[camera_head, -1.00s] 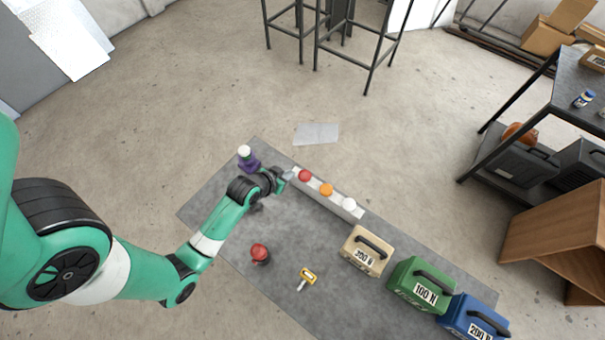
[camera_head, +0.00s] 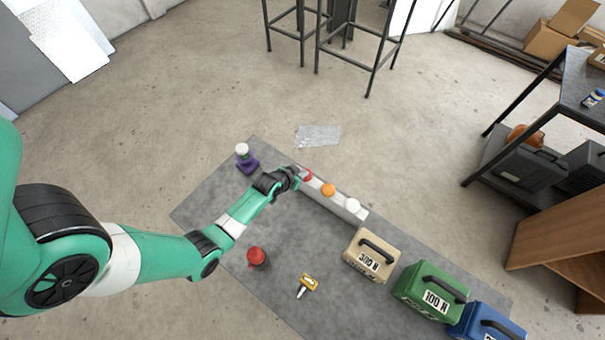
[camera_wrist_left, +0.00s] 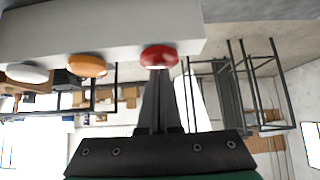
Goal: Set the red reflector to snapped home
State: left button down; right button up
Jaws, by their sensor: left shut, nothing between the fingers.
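The red reflector (camera_head: 308,176) sits at the left end of a pale bar (camera_head: 337,203), beside an orange reflector (camera_head: 328,190) and a white one (camera_head: 352,205). The red reflector (camera_wrist_left: 159,52) is partly behind my fingertips in the left wrist view, where the bar (camera_wrist_left: 100,25) fills the top. My left gripper (camera_head: 300,173) is shut and empty, its fingertips (camera_wrist_left: 157,72) right at the red reflector's edge. I cannot tell whether they touch it, nor how fully the reflector is seated. My right gripper is not in view.
A purple piece with a white top (camera_head: 247,163) stands left of the bar. A red knob (camera_head: 257,256) and a yellow-handled tool (camera_head: 308,283) lie on the grey mat (camera_head: 215,196).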

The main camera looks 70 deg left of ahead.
pick_arm(q)
notch_tip(320, 180, down, 2)
jog(key=shift+f+b, duration=0.1)
jog(key=shift+b, duration=0.8)
jog(key=shift+s+f, duration=0.15)
jog(key=shift+s, duration=0.05)
jog(key=r+p, duration=0.2)
jog(key=r, duration=0.1)
jog(key=r+p, duration=0.3)
jog(key=shift+w+a+r, duration=0.1)
jog(key=shift+w+r, duration=0.1)
jog(key=p+v, duration=0.1)
jog(key=v, duration=0.8)
